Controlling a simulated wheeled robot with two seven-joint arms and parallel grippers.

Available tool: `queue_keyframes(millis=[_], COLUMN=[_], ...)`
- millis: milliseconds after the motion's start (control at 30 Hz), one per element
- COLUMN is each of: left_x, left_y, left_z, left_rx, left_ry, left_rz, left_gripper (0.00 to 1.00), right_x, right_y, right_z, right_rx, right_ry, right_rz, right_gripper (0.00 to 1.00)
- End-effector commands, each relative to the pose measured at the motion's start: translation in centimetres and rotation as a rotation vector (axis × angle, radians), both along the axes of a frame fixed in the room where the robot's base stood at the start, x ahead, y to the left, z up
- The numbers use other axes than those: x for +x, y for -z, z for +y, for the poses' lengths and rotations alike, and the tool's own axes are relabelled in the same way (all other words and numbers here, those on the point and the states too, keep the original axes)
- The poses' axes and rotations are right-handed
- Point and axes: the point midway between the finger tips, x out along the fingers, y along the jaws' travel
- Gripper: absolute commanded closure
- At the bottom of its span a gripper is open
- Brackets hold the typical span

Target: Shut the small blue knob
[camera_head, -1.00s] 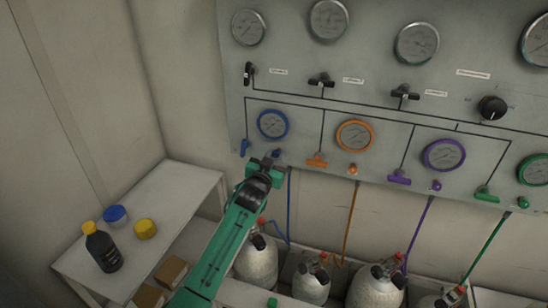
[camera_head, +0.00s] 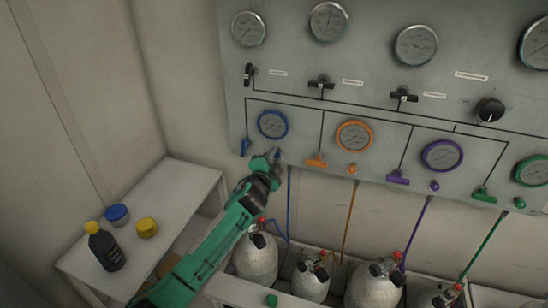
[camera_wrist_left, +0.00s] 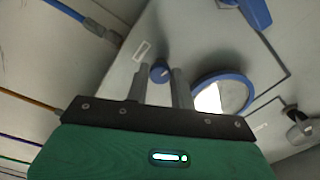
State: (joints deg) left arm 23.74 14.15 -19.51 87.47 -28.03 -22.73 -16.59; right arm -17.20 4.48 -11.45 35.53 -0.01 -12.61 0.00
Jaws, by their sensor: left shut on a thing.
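The small blue knob (camera_wrist_left: 159,70) sits on the grey panel below the blue-rimmed gauge (camera_head: 272,124). In the head view the knob (camera_head: 278,153) is partly covered by my left gripper (camera_head: 270,160). In the left wrist view the two grey fingers of the left gripper (camera_wrist_left: 160,78) stand on either side of the knob, shut on it. The knob's pointer marking is too small to read. My right gripper is in neither view.
A blue lever (camera_head: 246,147) is left of the knob. An orange lever (camera_head: 316,161) and orange knob (camera_head: 352,169) are to its right. A blue hose (camera_head: 289,195) hangs nearby. Gas cylinders (camera_head: 256,258) stand below. A white side table (camera_head: 185,190) holds a bottle (camera_head: 104,246).

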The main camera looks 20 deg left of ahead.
Motion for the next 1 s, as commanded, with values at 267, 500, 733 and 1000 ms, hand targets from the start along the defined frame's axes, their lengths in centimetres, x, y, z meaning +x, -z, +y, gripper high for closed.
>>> queue_keyframes(millis=[267, 500, 733, 1000], left_x=[0.0, 0.0, 0.0, 0.0], left_y=[0.0, -0.1, 0.0, 0.0], left_z=[0.0, 0.0, 0.0, 0.0], left_rx=[0.265, 0.492, 0.711, 0.965], left_ry=[0.0, 0.0, 0.001, 0.002], left_rz=[-0.007, -0.016, -0.023, -0.032], left_gripper=[0.99, 0.99, 0.99, 0.99], right_x=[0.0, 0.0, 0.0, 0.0], right_y=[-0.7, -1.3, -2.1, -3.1], right_z=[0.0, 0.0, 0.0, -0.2], right_rx=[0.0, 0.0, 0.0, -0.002], right_ry=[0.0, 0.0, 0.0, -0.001], right_rz=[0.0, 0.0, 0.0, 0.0], right_gripper=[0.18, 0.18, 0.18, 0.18])
